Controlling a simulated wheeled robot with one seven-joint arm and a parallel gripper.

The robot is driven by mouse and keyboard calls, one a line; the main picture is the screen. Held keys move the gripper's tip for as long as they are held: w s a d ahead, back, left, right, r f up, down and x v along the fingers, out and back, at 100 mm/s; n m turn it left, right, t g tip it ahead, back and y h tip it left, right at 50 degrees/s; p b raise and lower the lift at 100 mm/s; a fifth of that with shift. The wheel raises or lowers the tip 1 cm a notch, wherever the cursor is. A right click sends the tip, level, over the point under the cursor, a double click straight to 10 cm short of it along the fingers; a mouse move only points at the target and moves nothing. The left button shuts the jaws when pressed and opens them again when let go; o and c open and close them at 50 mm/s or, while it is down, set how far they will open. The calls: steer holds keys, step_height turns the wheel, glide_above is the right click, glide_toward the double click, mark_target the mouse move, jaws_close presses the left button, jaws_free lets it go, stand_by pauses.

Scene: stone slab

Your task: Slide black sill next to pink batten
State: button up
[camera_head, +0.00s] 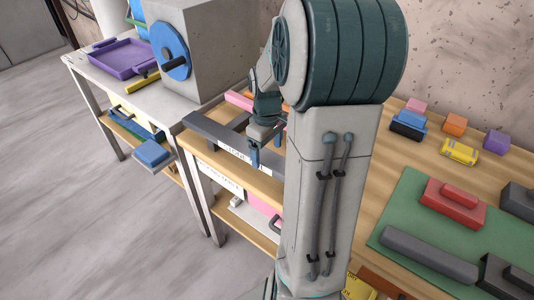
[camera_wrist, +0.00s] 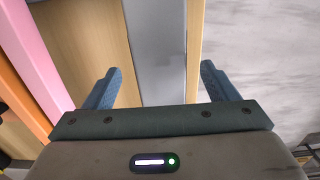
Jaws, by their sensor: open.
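The black sill (camera_head: 208,130) is a long dark grey bar lying along the front edge of the wooden table. In the wrist view it shows as a grey strip (camera_wrist: 158,45) running between my fingers, with bare wood on both sides. The pink batten (camera_head: 238,99) lies farther back, partly hidden by my arm; in the wrist view it is the pink bar (camera_wrist: 42,70) at the left, outside my fingers. My gripper (camera_head: 266,148) is open, pointing down over the sill with a finger to each side. I cannot tell whether the fingers touch it.
An orange bar (camera_wrist: 18,92) lies beyond the pink batten. Bare wood separates batten and sill. The table's front edge is close to the sill, with floor (camera_wrist: 245,50) beyond. A green mat (camera_head: 400,215) with red and grey blocks is at the right.

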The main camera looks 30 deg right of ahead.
steer(key=shift+f, duration=0.85)
jaws_close()
steer(key=shift+w+d+p, duration=0.4)
steer(key=shift+d, duration=1.1)
steer(key=shift+w+d+p, duration=0.4)
steer(key=shift+w+d, duration=0.05)
steer(key=shift+d, duration=1.05)
steer(key=shift+w+d+p, duration=0.4)
steer(key=shift+d, duration=1.1)
jaws_free()
steer(key=shift+r, duration=0.15)
step_height(320, 180, up, 14)
steer(key=shift+f, duration=0.2)
